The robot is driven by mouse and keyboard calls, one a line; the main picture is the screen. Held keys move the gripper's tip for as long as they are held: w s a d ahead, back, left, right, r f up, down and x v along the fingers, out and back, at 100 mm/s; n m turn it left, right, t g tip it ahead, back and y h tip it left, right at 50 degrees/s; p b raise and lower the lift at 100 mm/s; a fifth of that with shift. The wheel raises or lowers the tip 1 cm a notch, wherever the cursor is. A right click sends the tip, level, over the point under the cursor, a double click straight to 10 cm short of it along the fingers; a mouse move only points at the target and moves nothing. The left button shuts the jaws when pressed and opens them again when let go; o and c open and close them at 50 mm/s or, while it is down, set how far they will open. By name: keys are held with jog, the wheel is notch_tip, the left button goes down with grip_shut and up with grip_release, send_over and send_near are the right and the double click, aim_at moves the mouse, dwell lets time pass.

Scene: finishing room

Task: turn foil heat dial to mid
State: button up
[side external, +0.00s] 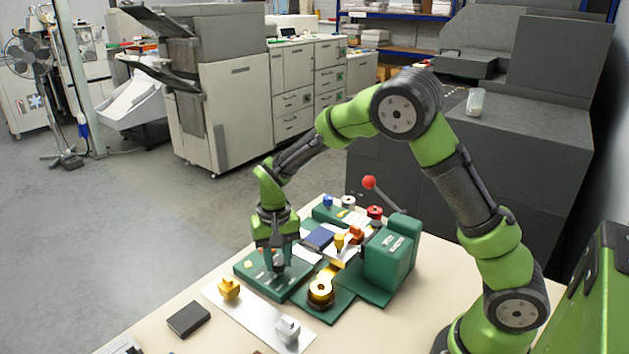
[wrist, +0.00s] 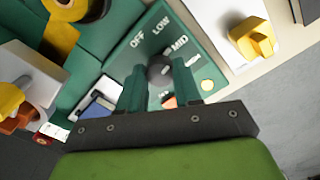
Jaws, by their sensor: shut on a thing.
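The foil heat dial is a dark round knob (wrist: 159,67) on a green control panel (wrist: 200,60). White labels OFF, LOW and MID run along the panel beside it, and a further label is mostly hidden behind a finger. My gripper (wrist: 160,78) has its two green fingers shut on the knob, one on each side. I cannot make out which label the knob points at. In the side external view my gripper (side external: 275,263) reaches straight down onto the green panel (side external: 250,276) at the machine's front left, and its fingers largely cover the dial.
A gold block (side external: 229,289) and a white block (side external: 288,330) stand on a white strip in front of the panel. A black box (side external: 189,319) lies nearby. A gold foil roll (side external: 322,291) and a red-knobbed lever (side external: 369,182) are to the right of my gripper.

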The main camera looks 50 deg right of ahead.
aim_at(278, 261)
jog(key=shift+r+m, duration=0.1)
jog(key=shift+m, duration=0.9)
jog(key=o, duration=1)
jog(key=shift+o, duration=0.2)
notch_tip(278, 261, up, 17)
